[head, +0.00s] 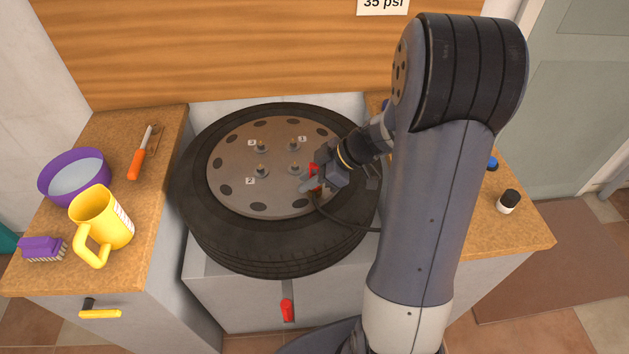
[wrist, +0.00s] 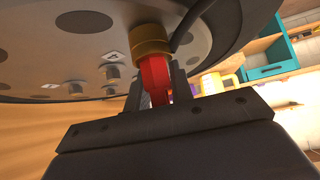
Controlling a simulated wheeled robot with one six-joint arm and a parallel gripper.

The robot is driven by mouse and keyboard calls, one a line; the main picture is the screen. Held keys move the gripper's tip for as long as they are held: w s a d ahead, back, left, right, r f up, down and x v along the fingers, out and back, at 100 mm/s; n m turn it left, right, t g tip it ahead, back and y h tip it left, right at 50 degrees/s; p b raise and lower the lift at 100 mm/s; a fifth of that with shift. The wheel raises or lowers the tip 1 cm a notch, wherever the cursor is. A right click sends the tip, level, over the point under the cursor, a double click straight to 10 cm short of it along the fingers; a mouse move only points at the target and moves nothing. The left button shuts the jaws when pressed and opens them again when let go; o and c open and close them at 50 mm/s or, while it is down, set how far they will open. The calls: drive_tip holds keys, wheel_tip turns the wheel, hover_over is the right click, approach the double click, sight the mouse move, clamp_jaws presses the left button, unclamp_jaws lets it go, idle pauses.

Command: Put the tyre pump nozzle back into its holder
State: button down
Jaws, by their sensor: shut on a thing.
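The tyre pump nozzle (head: 314,172) is red and sits in my gripper (head: 324,180) above the right part of the wheel's metal disc. In the wrist view my gripper (wrist: 158,82) is shut on the red nozzle body (wrist: 154,75), with a finger on each side. A brass-coloured collar (wrist: 151,47) shows beyond the fingertips, close to the disc in the picture; I cannot tell whether it touches. A black hose (head: 345,226) runs from the nozzle to the right, behind my arm. I cannot make out the holder; my arm hides part of the right counter.
The tyre (head: 280,246) lies flat, with several numbered studs (head: 262,172) on its disc. The left counter holds a purple bowl (head: 75,176), yellow mug (head: 102,222), brush (head: 42,249) and orange-handled tool (head: 140,155). A small dark-topped jar (head: 509,201) stands on the right counter (head: 520,235).

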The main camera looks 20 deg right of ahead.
sight(313, 164)
drive_tip(key=shift+r, duration=0.1)
wheel_tip(313, 164, up, 10)
idle(0.6)
drive_tip(key=shift+s+d+f+b, duration=0.15)
drive_tip(key=shift+d+f+b, duration=0.15)
drive_tip(key=shift+d, duration=0.2)
drive_tip(key=s+d+f+b, duration=0.1)
drive_tip(key=s+d, duration=0.3)
drive_tip(key=d, duration=0.6)
drive_tip(key=s+d+f+n+g+b, duration=0.1)
drive_tip(key=s+d, duration=0.4)
drive_tip(key=d, duration=0.5)
drive_tip(key=s+d+f+n+b, duration=0.1)
drive_tip(key=s+d, duration=0.4)
drive_tip(key=d, duration=0.5)
wheel_tip(313, 164, down, 2)
drive_tip(key=shift+d+f+b, duration=0.1)
drive_tip(key=shift+d+b, duration=0.1)
drive_tip(key=shift+b, duration=0.35)
drive_tip(key=shift+w+f, duration=0.1)
drive_tip(key=shift+f, duration=0.05)
drive_tip(key=shift+f+b, duration=1.65)
drive_tip(key=shift+f, duration=0.6)
drive_tip(key=shift+f, duration=0.15)
